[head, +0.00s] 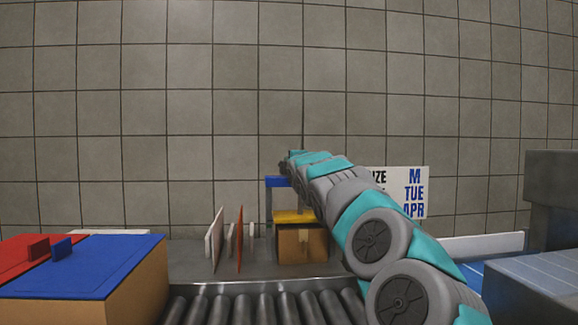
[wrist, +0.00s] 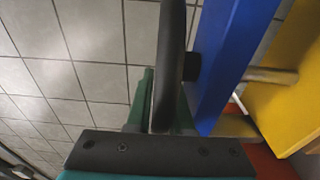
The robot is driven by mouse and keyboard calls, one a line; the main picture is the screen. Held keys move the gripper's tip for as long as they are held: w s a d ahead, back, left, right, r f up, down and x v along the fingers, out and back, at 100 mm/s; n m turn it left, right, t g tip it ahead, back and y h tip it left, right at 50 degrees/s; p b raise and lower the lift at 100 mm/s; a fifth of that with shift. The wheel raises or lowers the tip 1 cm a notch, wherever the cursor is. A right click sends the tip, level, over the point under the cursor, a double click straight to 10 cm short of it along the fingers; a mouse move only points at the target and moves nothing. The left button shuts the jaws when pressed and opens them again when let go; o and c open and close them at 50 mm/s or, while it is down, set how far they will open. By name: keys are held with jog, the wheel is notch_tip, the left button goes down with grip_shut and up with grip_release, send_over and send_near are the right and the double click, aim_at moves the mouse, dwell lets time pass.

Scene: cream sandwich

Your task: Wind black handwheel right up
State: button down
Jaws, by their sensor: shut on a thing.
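The black handwheel (wrist: 172,50) shows edge-on in the wrist view, as a dark upright rim beside a blue frame (wrist: 232,60). A short dark hub joins it to the frame's side. In the head view my arm reaches to the top of the blue frame (head: 276,182), and the handwheel cannot be made out behind my arm's end. A yellow plate (head: 294,217) sits below the blue top, just above a brown box (head: 301,244).
Thin upright white and orange-red discs or plates (head: 239,240) stand left of the box. A roller conveyor (head: 260,306) runs in front. Boxes with red and blue lids (head: 85,264) fill the lower left. A sign (head: 414,192) stands behind my arm, and grey machinery (head: 552,195) is at right.

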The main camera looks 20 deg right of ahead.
jog(key=shift+s+a+f+n+y, duration=0.1)
jog(key=shift+s+n+y, duration=0.1)
jog(key=shift+n+y, duration=0.8)
jog(key=shift+s+a+n+y, duration=0.15)
jog(key=shift+n+y, duration=0.35)
jog(key=shift+y, duration=1)
jog(key=shift+s+f+n+g+y, duration=0.15)
jog(key=shift+n+g+y, duration=0.15)
jog(key=shift+n+y, duration=0.35)
jog(key=c, duration=1.1)
grip_release()
jog(key=shift+d, duration=0.1)
jog(key=shift+s+d+b, duration=0.25)
jog(key=shift+s+b, duration=0.05)
jog(key=shift+s, duration=0.2)
jog(key=shift+b+v, duration=1)
jog(key=shift+v, duration=2.35)
jog(key=shift+a, duration=0.15)
